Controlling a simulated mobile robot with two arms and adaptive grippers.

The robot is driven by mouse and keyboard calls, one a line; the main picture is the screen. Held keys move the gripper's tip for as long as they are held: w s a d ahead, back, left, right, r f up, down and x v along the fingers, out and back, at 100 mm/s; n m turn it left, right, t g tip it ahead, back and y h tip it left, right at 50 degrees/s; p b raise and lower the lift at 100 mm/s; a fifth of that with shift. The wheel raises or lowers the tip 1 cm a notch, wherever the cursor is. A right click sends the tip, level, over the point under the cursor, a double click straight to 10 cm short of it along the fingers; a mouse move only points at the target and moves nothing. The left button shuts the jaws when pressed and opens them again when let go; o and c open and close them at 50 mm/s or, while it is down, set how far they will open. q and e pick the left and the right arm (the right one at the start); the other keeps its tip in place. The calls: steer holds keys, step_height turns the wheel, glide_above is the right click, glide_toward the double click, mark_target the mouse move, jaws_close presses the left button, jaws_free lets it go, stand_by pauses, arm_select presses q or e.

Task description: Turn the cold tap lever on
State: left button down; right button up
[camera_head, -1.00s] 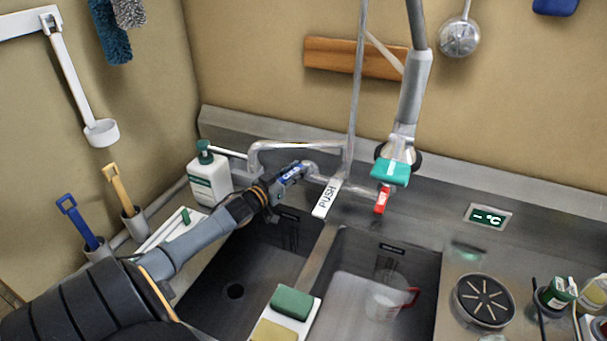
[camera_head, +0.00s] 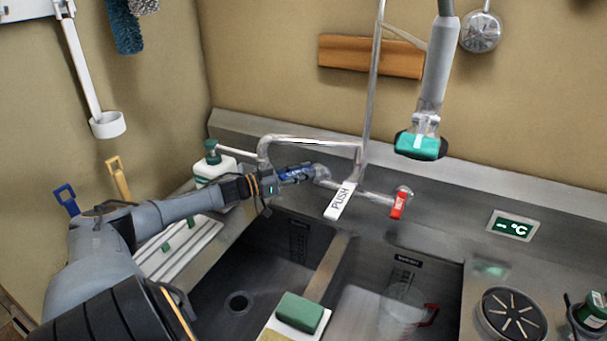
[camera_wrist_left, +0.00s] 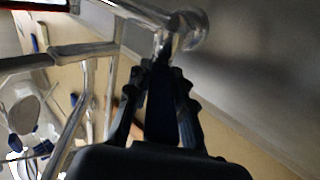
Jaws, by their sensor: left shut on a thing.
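The cold tap lever (camera_head: 297,173) is blue and sits at the left end of the wall tap, above the left sink basin. My left gripper (camera_head: 290,175) comes in from the left and is shut on it, hiding part of it. In the left wrist view, the fingers close on both sides of a dark blue piece, the lever (camera_wrist_left: 160,110), below the chrome tap body (camera_wrist_left: 182,30). The red hot lever (camera_head: 398,205) hangs down at the right end of the tap. My right gripper is not in view.
A white PUSH lever (camera_head: 340,201) hangs between the two tap ends. The chrome spout (camera_head: 300,141) passes just above my gripper. A soap bottle (camera_head: 212,165) stands behind my left forearm. A spray head (camera_head: 421,145) hangs at right.

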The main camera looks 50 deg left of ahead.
arm_select(q)
steer(key=c, duration=1.2)
jaws_free()
steer(key=shift+o, duration=0.2)
steer(key=shift+v, duration=0.9)
steer(key=v, duration=1)
